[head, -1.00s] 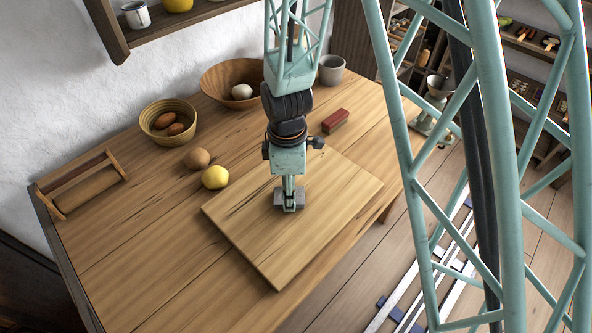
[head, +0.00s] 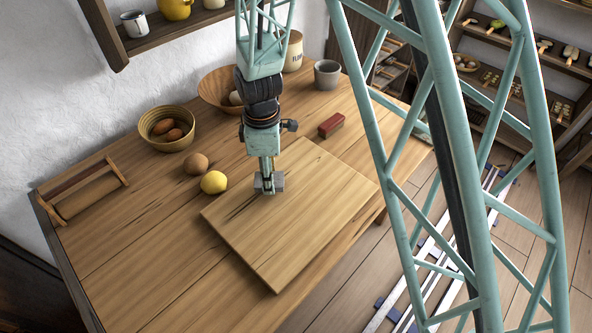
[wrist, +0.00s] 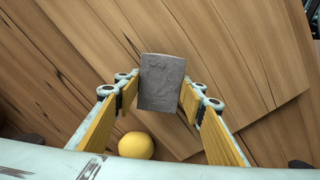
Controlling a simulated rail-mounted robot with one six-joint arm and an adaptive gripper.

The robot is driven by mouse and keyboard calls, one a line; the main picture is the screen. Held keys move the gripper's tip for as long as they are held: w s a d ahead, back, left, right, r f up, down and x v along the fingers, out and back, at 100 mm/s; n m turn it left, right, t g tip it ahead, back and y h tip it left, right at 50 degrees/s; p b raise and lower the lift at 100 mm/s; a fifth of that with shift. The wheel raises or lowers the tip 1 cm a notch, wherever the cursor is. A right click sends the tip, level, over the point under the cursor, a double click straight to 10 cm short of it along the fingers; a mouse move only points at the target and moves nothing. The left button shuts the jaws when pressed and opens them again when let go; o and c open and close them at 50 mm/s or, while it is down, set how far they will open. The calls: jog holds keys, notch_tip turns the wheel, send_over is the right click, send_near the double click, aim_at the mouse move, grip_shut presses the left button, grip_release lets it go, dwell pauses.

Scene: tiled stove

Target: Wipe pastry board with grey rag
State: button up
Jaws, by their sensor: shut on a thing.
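The pastry board (head: 300,225) is a square light-wood slab lying on the table, with dark streaks near its left and far part. My gripper (head: 268,184) is over the board's left part, pointing down. It is shut on the grey rag (wrist: 162,82), a small block-like folded piece between the fingers in the wrist view. In the head view the rag (head: 278,182) is low at the board's surface; I cannot tell for sure whether it touches. The board also fills much of the wrist view (wrist: 235,50).
A yellow lemon (head: 214,182) and a brown round item (head: 196,163) sit just left of the board. A red block (head: 331,124) lies behind it. Bowls (head: 166,128), a grey cup (head: 327,74) and a wooden roller frame (head: 88,190) stand farther out. The table's front left is clear.

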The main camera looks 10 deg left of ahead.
jog(key=shift+s+d+r, duration=0.1)
jog(key=shift+r, duration=0.45)
jog(key=shift+r+p, duration=0.25)
jog(key=shift+p, duration=0.1)
jog(key=shift+r+p, duration=1)
jog(key=shift+r, duration=1.1)
